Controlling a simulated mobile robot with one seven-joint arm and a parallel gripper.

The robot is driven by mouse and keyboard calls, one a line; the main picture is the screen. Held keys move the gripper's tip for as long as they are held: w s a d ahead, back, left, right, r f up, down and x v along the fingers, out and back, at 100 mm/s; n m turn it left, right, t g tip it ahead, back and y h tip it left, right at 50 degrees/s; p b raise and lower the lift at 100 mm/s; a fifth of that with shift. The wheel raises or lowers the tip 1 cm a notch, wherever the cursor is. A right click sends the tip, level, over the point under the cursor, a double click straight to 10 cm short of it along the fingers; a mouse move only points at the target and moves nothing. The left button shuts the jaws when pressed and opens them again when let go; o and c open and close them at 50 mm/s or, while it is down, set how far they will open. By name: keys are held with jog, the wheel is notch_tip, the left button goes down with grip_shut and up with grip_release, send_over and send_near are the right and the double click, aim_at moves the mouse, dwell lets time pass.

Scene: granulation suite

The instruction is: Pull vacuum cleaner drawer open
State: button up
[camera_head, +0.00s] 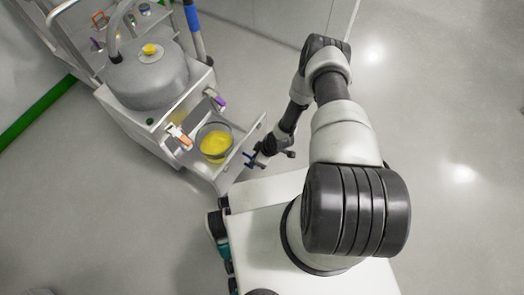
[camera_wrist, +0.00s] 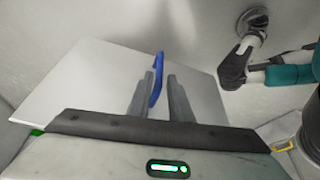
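The vacuum cleaner (camera_head: 150,85) is a grey metal unit with a rounded drum and a yellow knob on top. Its drawer (camera_head: 235,165) is pulled out of the front and holds a round container with yellow contents (camera_head: 215,143). The drawer's blue handle (camera_head: 250,161) is on its front face. My gripper (camera_head: 262,160) is right at this handle. In the wrist view the blue handle (camera_wrist: 157,80) lies between the fingers of my gripper (camera_wrist: 164,88), close to the left finger, with a gap to the right one. The fingers are apart. Whether the left finger touches the handle is unclear.
Orange (camera_head: 183,139) and purple (camera_head: 216,98) latches sit on the cleaner's front. A metal frame stands behind it. A green strip (camera_head: 38,112) runs along the floor at left. My base is close to the drawer front. Open floor lies to the right.

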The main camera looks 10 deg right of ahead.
jog(key=p+v, duration=0.2)
jog(key=v, duration=0.6)
jog(key=shift+d+r, duration=0.15)
jog(key=shift+r, duration=0.2)
jog(key=shift+s, duration=0.1)
